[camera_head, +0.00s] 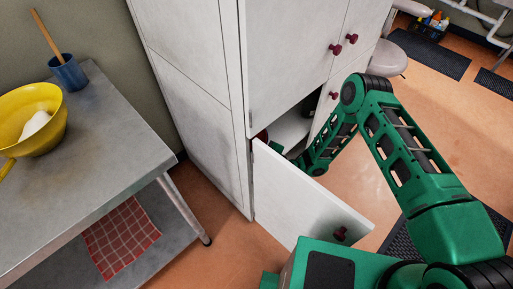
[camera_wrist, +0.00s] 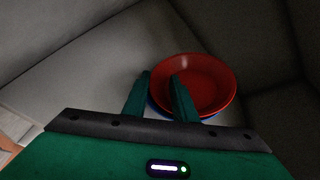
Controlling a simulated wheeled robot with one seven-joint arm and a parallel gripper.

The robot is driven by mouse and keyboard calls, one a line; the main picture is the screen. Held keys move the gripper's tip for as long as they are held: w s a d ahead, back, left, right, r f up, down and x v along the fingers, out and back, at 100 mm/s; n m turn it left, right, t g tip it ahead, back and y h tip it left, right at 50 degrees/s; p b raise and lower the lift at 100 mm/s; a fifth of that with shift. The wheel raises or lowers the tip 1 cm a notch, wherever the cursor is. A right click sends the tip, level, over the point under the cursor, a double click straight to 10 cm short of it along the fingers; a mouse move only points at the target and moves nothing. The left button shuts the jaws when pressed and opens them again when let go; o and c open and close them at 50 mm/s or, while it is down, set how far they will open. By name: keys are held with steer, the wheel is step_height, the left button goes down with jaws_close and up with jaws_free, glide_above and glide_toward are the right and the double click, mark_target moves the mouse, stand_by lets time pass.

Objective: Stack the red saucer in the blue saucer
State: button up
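The red saucer (camera_wrist: 210,80) shows in the wrist view on a pale surface inside the cabinet. The blue saucer (camera_wrist: 155,108) is mostly hidden; only a strip of its rim shows below the red saucer's near and left edge. The red saucer appears to sit in or on it, though the contact is hidden. My gripper (camera_wrist: 160,76) has its fingers apart, one outside the red saucer's left rim and one overlapping its inside. In the head view the gripper is hidden in the cabinet behind the open door, and neither saucer is clearly visible.
The low cabinet door (camera_head: 300,200) stands open beside my arm, with the white cabinet (camera_head: 205,80) behind it. Cabinet walls close in around the saucers. At left, a metal table (camera_head: 105,155) holds a yellow bowl (camera_head: 50,122) and a blue cup (camera_head: 69,74).

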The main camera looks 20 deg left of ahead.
steer(key=shift+r, duration=0.2)
steer(key=v, duration=1.1)
steer(key=shift+s+d, duration=0.25)
steer(key=shift+s, duration=0.05)
steer(key=shift+r, duration=0.2)
